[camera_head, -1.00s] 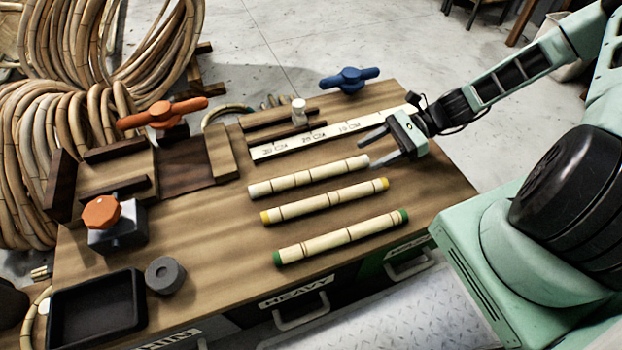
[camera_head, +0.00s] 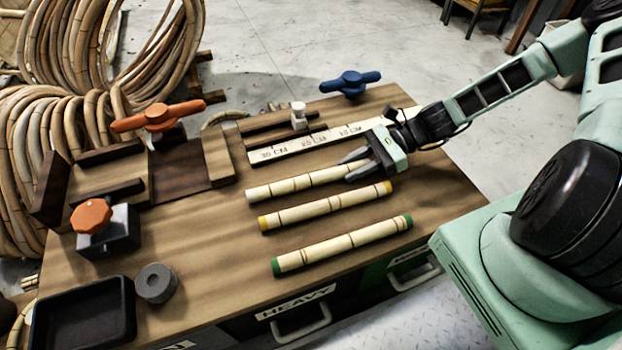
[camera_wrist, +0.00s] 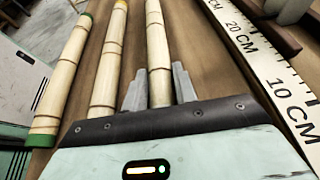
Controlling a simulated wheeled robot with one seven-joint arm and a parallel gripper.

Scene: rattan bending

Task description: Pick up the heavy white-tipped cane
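The white-tipped cane (camera_head: 293,184) is the farthest of three pale canes lying side by side on the wooden table. My gripper (camera_head: 345,167) is low over its right end, with one finger on each side of the cane. In the wrist view the cane (camera_wrist: 157,45) runs between the two fingers (camera_wrist: 160,80), which look open around it; any contact is too small to tell. The cane still lies on the table. Its right tip is hidden under my gripper. A yellow-tipped cane (camera_head: 325,207) and a green-tipped cane (camera_head: 342,246) lie nearer.
A ruler strip (camera_head: 300,146) lies just behind the white-tipped cane. A blue handle (camera_head: 350,83) is at the back edge. A drawer is labelled HEAVY (camera_head: 296,302).

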